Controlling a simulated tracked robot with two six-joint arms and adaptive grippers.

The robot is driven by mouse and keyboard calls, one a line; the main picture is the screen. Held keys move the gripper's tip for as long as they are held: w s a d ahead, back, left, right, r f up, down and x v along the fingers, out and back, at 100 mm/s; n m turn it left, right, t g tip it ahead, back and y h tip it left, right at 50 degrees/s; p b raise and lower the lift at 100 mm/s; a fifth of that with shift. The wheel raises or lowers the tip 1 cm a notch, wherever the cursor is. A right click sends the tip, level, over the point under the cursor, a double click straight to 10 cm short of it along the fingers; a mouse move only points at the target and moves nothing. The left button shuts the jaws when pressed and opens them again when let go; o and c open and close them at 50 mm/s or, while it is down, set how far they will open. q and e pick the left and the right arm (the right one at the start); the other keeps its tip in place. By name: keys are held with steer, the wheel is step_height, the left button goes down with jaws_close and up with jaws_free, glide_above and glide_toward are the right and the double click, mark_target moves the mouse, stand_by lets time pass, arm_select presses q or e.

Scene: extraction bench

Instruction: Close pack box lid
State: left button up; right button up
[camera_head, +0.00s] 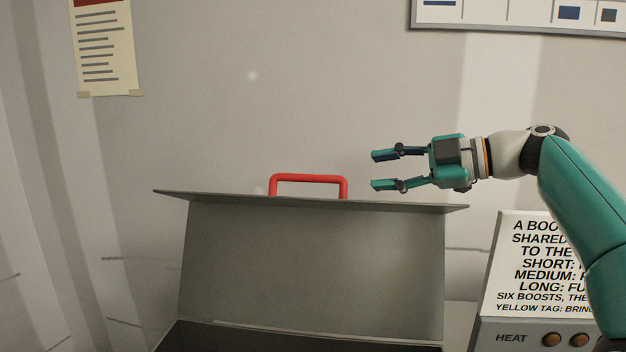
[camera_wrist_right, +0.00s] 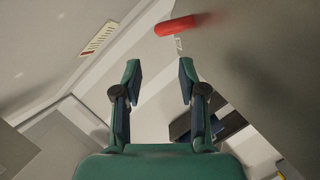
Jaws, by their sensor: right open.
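The grey pack box lid (camera_head: 312,268) stands raised, its inner face toward me, with a flange along its top edge. A red handle (camera_head: 308,180) sticks up behind that edge. The dark box interior (camera_head: 280,338) shows only at the bottom of the head view. My right gripper (camera_head: 384,170) is open and empty, right of the handle and a little above the lid's top edge, its fingers pointing left. In the right wrist view the fingers (camera_wrist_right: 160,85) are apart, and the red handle (camera_wrist_right: 182,26) lies beyond them at the top. My left gripper is not in view.
A grey unit with a printed sign (camera_head: 525,265) and round knobs stands right of the box, below my right arm. A wall board (camera_head: 520,18) hangs at the upper right and a paper notice (camera_head: 106,48) at the upper left. The space above the lid is clear.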

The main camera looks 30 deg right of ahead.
mark_target(326, 178)
steer(key=p+x, duration=0.2)
steer(key=x, duration=1.1)
steer(key=shift+w+a+f+p, duration=0.2)
steer(key=shift+w+p, duration=0.05)
steer(key=shift+p, duration=0.05)
jaws_close()
